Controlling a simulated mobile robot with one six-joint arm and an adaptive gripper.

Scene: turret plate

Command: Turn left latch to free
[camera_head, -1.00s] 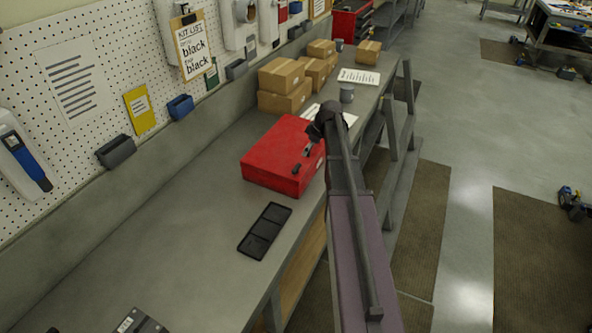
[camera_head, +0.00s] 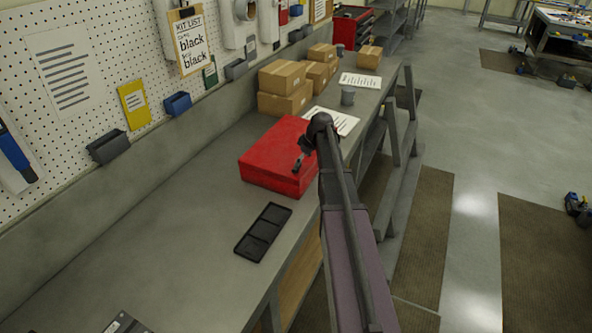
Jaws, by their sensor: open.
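A closed red case (camera_head: 262,160) stands on the grey workbench (camera_head: 150,225). I cannot make out a left latch; the side of the case facing the bench's front edge is partly hidden by my arm. My gripper (camera_head: 299,163) is small and dark in this view. It appears over the right part of the red case, pointing down. It is open and holds nothing that I can see. Whether it touches the case cannot be told.
A black compartment tray (camera_head: 263,232) lies in front of the case. A pegboard wall (camera_head: 75,75) runs along the left.

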